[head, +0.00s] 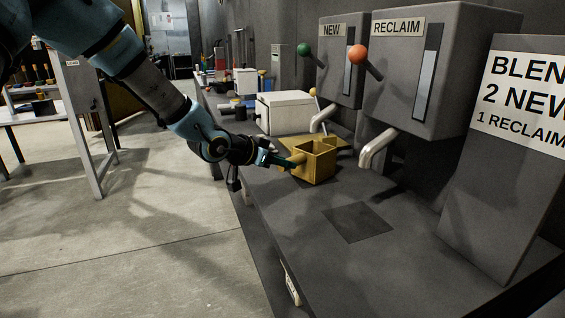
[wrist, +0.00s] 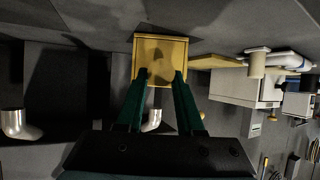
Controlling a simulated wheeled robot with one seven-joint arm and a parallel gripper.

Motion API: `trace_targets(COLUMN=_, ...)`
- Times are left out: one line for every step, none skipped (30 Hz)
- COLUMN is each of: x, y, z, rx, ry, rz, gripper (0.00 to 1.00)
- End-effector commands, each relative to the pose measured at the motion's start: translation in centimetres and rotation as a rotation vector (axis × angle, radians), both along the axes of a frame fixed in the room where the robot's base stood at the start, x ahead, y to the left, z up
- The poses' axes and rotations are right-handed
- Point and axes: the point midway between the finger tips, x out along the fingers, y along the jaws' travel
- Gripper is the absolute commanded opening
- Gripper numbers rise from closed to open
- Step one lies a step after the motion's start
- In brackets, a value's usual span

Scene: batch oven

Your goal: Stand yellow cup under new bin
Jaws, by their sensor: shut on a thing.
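The yellow cup (head: 318,166) is a square, open-topped box with a handle block on its left side. It stands upright on or just above the dark counter, in front of the NEW and RECLAIM bins. My gripper (head: 288,162) comes in from the left and is shut on the cup's handle. In the wrist view the cup (wrist: 160,57) sits at the tips of my green fingers (wrist: 160,80). The NEW bin (head: 336,60) has a green-knobbed lever and a pale spout (head: 322,118) behind the cup. I cannot tell whether the cup's base touches the counter.
The RECLAIM bin (head: 405,85), with an orange knob and a spout (head: 377,148), is right of the NEW bin. A BLEND sign panel (head: 500,150) stands at the right. A white box (head: 283,113) sits behind the cup. A dark square (head: 358,222) marks the clear counter in front.

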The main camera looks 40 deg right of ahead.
Motion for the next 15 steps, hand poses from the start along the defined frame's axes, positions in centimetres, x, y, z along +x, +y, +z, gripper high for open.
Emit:
trace_targets(x=0.00, y=-0.02, z=-0.16, rx=-0.001, ry=-0.001, rz=0.000, gripper=0.00)
trace_targets(x=0.03, y=-0.01, z=-0.17, rx=-0.001, ry=-0.001, rz=0.000, gripper=0.00)
trace_targets(x=0.05, y=0.00, z=-0.15, rx=-0.002, ry=-0.001, rz=0.000, gripper=0.00)
trace_targets(x=0.06, y=0.01, z=-0.13, rx=-0.002, ry=-0.001, rz=0.000, gripper=0.00)
trace_targets(x=0.06, y=0.01, z=-0.13, rx=-0.002, ry=-0.001, rz=0.000, gripper=0.00)
trace_targets(x=0.05, y=0.01, z=-0.13, rx=-0.002, ry=-0.001, rz=0.000, gripper=0.00)
trace_targets(x=0.05, y=0.01, z=-0.14, rx=-0.002, ry=-0.001, rz=0.000, gripper=0.00)
trace_targets(x=0.04, y=0.01, z=-0.20, rx=-0.002, ry=-0.001, rz=0.000, gripper=0.00)
trace_targets(x=0.04, y=0.01, z=-0.34, rx=-0.002, ry=-0.001, rz=0.000, gripper=0.00)
trace_targets(x=0.04, y=0.01, z=-0.46, rx=-0.002, ry=-0.001, rz=0.001, gripper=0.00)
trace_targets(x=0.04, y=0.03, z=-0.37, rx=-0.001, ry=0.000, rz=0.001, gripper=0.40)
trace_targets(x=0.04, y=0.04, z=-0.34, rx=-0.001, ry=0.000, rz=0.001, gripper=0.44)
trace_targets(x=0.04, y=0.04, z=-0.34, rx=-0.001, ry=0.000, rz=0.001, gripper=0.48)
trace_targets(x=0.04, y=0.04, z=-0.34, rx=-0.001, ry=0.000, rz=0.001, gripper=0.51)
trace_targets(x=0.03, y=0.04, z=-0.34, rx=-0.001, ry=0.000, rz=0.001, gripper=0.55)
